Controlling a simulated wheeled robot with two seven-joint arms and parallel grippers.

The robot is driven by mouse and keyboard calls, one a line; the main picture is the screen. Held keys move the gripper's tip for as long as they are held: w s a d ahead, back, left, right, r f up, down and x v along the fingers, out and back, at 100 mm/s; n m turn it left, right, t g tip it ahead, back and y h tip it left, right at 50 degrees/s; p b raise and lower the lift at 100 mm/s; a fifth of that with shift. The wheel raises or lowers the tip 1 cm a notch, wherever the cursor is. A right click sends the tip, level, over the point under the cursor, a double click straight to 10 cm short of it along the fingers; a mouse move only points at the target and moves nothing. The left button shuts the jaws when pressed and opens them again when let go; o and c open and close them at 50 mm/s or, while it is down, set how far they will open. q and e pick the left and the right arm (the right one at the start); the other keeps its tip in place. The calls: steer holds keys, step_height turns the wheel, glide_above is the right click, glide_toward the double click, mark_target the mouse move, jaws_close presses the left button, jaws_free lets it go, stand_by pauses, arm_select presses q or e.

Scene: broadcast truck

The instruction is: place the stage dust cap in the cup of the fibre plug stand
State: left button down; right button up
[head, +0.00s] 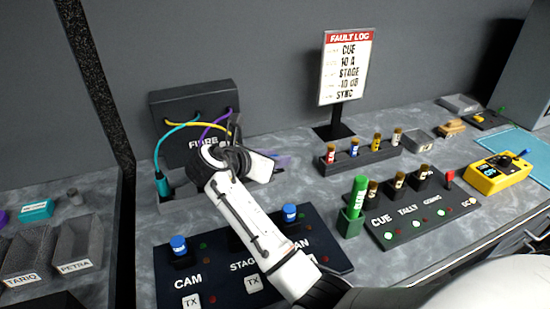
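The grey fibre plug stand (180,199) sits in front of the dark FIBRE box (165,108). A teal plug (162,185) stands in its left end, and a purple plug (283,161) shows at its right. The stand's middle and its cup are hidden by my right arm. My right gripper (236,150) is over the stand, turned away, so its fingertips and anything in them are hidden. On the dark panel, blue caps stand at CAM (179,245) and at the right label (290,213). The STAGE place is behind my arm; I cannot see a stage cap.
Teal, yellow and purple cables (210,122) run from the box. To the right are the CUE panel (400,227), a green marker in a holder (355,200), a fuse rack (360,157), the FAULT LOG sign (347,70) and a yellow meter (499,173). Grey trays (77,245) lie left of a divider.

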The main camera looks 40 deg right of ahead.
steer(key=v, duration=1.2)
steer(key=shift+p, duration=0.3)
